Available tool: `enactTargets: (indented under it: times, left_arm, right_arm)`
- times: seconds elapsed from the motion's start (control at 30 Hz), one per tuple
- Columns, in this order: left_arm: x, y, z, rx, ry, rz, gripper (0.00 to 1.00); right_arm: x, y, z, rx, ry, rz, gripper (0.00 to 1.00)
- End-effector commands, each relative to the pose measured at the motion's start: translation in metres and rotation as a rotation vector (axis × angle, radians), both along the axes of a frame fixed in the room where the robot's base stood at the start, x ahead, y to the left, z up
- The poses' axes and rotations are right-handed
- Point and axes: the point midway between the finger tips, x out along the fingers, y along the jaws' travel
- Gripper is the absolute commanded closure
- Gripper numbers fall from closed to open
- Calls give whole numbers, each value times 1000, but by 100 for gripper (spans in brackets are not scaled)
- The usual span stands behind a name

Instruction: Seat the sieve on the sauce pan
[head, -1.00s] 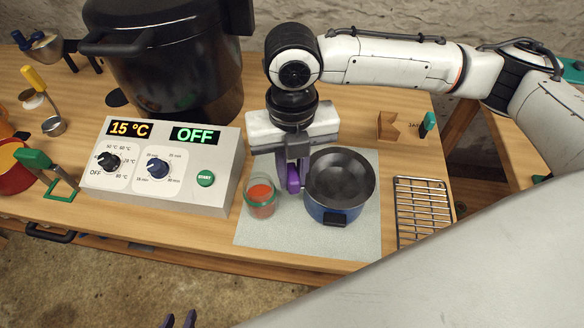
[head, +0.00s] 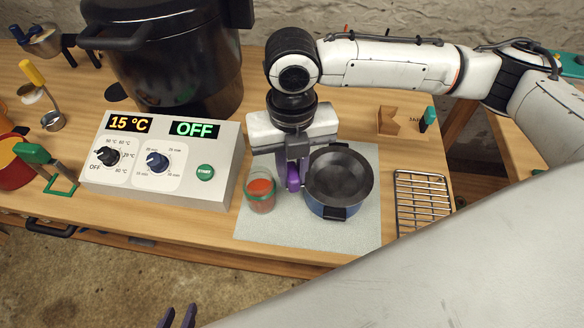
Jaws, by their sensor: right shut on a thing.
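The blue sauce pan (head: 318,209) with black side handles stands on the grey mat. A dark round bowl, which looks like the sieve (head: 338,180), covers its opening; I cannot tell whether its rim touches the pan all round. My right gripper (head: 292,172) points down just left of the pan. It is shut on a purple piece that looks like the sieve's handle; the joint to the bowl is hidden. My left gripper (head: 178,318) shows only its two fingertips at the bottom edge, apart and empty.
A glass jar of red sauce (head: 261,196) stands close left of my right gripper on the grey mat (head: 270,233). The control box (head: 222,150) and big black pot (head: 180,80) are further left. A wire rack (head: 421,205) lies right of the mat.

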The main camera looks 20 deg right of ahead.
Motion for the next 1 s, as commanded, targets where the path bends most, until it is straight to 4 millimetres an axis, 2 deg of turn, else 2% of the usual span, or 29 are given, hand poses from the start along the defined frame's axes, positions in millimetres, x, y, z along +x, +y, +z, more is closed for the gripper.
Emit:
enactTargets:
  times: [0.03,0.07,0.17,0.4,0.53,0.9,1.0]
  left_arm:
    - [0,0,0,0,0,0,69]
    - [0,0,0,0,0,0,69]
    - [0,0,0,0,0,0,69]
    - [0,0,0,0,0,0,69]
    - [0,0,0,0,-1,0,69]
    - [0,0,1,0,-1,0,69]
    - [0,0,1,0,-1,0,69]
  right_arm:
    - [0,0,0,0,0,0,100]
    - [0,0,0,0,0,0,78]
    - [0,0,0,0,0,0,62]
    - [0,0,1,1,0,0,62]
    - [1,1,11,3,-3,0,62]
    - [1,1,79,2,-5,1,62]
    - [1,0,92,2,-2,-1,62]
